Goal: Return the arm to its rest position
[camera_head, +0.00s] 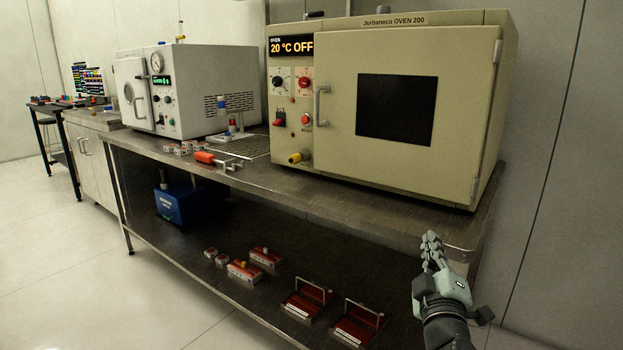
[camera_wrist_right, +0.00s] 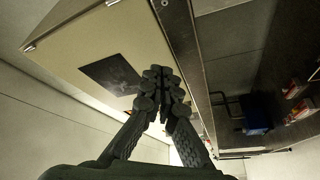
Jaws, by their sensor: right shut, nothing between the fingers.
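My right gripper (camera_head: 432,247) is at the lower right of the head view, in front of the right end of the steel bench (camera_head: 400,219). Its fingers point up and are shut with nothing between them. In the right wrist view the closed fingertips (camera_wrist_right: 163,82) show against the beige oven (camera_wrist_right: 70,45) and the bench edge. The fingers look apart from the bench, though the exact gap is hard to tell. My left gripper is not in view.
The beige oven (camera_head: 480,100) stands on the bench, door shut, display reading 20 °C OFF. A white vacuum oven (camera_head: 200,85) stands further left. The lower shelf (camera_head: 200,265) holds a blue device (camera_head: 182,203) and red-and-white items (camera_head: 305,300). The floor (camera_head: 60,290) at front left is clear.

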